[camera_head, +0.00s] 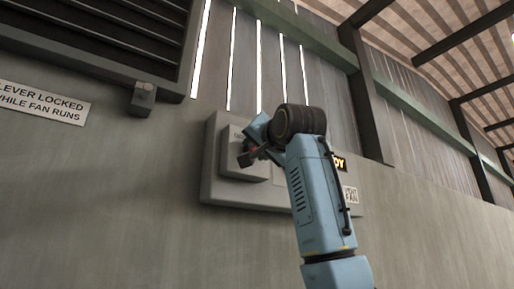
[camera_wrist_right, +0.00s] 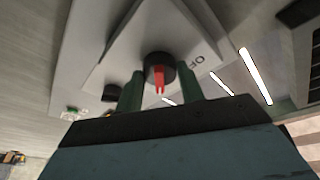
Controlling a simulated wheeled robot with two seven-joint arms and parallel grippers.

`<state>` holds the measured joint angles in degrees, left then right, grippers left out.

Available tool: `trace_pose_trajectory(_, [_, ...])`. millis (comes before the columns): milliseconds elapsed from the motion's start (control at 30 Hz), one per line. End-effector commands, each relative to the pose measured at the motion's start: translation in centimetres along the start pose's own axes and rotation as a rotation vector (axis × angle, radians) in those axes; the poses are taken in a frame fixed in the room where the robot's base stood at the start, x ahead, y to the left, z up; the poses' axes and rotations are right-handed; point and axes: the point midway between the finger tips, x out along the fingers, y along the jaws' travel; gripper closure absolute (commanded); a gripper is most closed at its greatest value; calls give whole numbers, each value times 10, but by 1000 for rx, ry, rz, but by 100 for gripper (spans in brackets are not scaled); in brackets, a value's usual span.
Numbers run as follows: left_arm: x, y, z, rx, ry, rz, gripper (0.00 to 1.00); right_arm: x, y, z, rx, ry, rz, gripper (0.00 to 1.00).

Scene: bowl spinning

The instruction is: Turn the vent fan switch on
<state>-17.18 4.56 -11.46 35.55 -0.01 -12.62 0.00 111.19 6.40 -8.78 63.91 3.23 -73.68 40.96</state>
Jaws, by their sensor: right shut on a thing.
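The vent fan switch is a dark round knob with a red pointer (camera_wrist_right: 158,70) on a raised light-grey plate (camera_wrist_right: 115,62). The letters "OF" show beside it in the wrist view. My right gripper (camera_wrist_right: 160,90) has one greenish finger on each side of the knob and is shut on it. In the head view my right gripper (camera_head: 250,153) is at the raised box on the grey wall panel (camera_head: 212,182), with a bit of red showing there. My right wrist and forearm cover much of the panel. My left gripper is in neither view.
A dark louvred vent (camera_head: 100,35) is at the upper left, with a small grey lever block (camera_head: 143,97) below it. A sign (camera_head: 42,102) reads "LEVER LOCKED WHILE FAN RUNS". A partly hidden "VENT FAN" label (camera_head: 350,195) and a yellow-lettered display (camera_head: 340,163) are right of my arm.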

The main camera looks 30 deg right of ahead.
Motion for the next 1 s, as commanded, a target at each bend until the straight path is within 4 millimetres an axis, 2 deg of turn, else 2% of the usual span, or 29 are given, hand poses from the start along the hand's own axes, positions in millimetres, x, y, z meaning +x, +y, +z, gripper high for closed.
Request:
trace_pose_trajectory(33, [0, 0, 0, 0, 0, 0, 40, 0, 0, 0, 2, 0, 0, 59])
trace_pose_trajectory(200, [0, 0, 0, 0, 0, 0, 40, 0, 0, 0, 1, 1, 0, 40])
trace_pose_trajectory(467, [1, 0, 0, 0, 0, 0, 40, -1, 0, 0, 0, 1, -1, 40])
trace_pose_trajectory(567, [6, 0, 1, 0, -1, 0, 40, -8, 0, 0, 0, 3, -2, 40])
trace_pose_trajectory(667, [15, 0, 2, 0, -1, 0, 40, -22, 1, 1, 0, 4, -5, 40])
trace_pose_trajectory(1000, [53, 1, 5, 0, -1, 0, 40, -98, 2, 2, 1, 4, -3, 40])
